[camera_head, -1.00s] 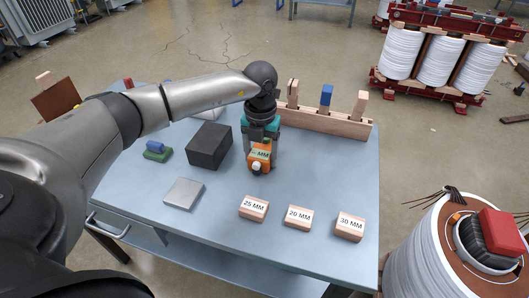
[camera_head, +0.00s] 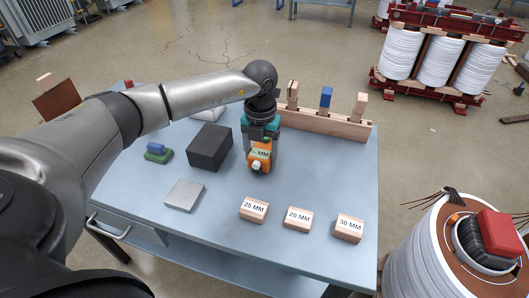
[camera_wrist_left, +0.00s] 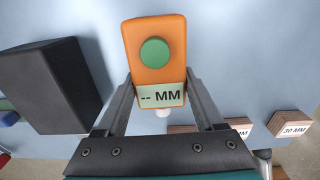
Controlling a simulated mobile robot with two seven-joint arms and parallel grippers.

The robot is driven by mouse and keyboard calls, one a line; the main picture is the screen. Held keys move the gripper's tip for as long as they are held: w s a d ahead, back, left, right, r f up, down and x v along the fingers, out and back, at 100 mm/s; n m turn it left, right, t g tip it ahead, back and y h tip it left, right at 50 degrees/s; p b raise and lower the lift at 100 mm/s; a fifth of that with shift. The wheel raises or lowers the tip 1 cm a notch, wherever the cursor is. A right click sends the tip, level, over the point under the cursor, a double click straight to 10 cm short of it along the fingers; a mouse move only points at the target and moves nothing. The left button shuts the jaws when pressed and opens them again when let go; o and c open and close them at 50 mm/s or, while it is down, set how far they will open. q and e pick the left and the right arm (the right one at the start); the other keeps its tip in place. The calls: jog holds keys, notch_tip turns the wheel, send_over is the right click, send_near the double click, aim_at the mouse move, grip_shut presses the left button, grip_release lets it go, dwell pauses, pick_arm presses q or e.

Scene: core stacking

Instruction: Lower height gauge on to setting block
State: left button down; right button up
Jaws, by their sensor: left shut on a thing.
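My left gripper (camera_head: 261,152) is shut on the orange height gauge (camera_head: 259,163). In the left wrist view the gauge (camera_wrist_left: 155,45) sits between the fingers, with a green round button and a display reading "-- MM". Its white tip points down toward the table; whether it touches anything is hidden. Wooden blocks marked 25 MM (camera_head: 253,208), 20 MM (camera_head: 297,218) and 30 MM (camera_head: 349,228) stand in a row near the table's front. A flat grey metal block (camera_head: 183,195) lies left of them. I cannot tell which one is the setting block. My right gripper is out of view.
A black box (camera_head: 209,146) stands left of the gauge. A green and blue piece (camera_head: 157,152) lies farther left. A wooden rack (camera_head: 325,122) with upright pieces runs along the back of the blue-grey table (camera_head: 330,180). Bare table lies between gauge and marked blocks.

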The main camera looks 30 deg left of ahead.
aim_at(261, 151)
pick_arm(q)
jog(key=shift+r+p, duration=1.8)
jog(key=shift+r, duration=0.4)
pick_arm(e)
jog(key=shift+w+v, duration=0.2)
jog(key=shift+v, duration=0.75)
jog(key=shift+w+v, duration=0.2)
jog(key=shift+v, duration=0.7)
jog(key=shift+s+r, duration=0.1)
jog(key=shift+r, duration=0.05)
